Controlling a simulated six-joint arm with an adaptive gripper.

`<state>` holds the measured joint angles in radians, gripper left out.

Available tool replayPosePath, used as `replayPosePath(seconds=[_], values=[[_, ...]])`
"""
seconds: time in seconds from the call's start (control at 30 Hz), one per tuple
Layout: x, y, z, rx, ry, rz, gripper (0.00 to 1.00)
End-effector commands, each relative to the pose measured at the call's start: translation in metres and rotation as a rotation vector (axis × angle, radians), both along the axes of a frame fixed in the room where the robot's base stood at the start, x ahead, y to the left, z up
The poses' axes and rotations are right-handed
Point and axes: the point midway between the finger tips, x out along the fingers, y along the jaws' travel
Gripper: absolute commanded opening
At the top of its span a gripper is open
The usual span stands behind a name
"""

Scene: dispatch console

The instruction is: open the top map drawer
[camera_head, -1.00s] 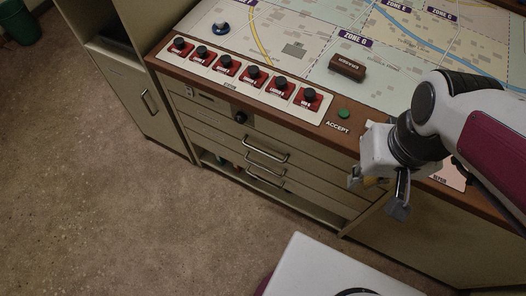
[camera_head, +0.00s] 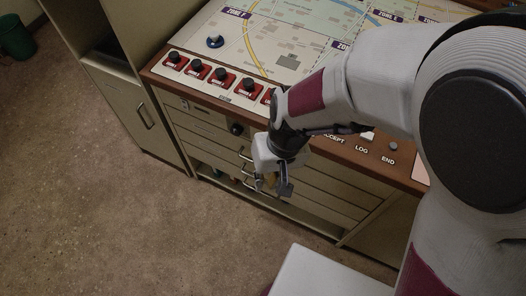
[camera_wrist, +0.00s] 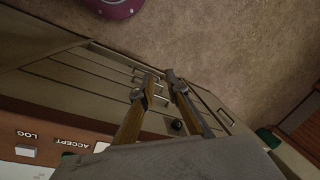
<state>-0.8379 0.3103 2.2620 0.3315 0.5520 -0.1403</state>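The drawer front (camera_head: 205,129) is below the console's wooden edge, with shut drawers stacked in it. A black knob (camera_head: 236,129) sits on the uppermost panel, and bar handles (camera_head: 246,154) are on the drawers below; I cannot tell for sure which front is the top map drawer. No contact with a handle is visible.
A side cabinet (camera_head: 125,100) stands at left. The floor (camera_head: 110,220) before the drawers is clear.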

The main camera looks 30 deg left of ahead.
Motion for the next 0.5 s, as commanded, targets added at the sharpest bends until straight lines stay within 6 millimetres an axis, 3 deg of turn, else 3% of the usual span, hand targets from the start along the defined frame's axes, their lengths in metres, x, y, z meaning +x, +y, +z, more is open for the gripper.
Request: replayPosePath(seconds=[0.5], values=[[-0.029, 0.083, -0.097, 0.026, -0.041, 0.128, 0.14]])
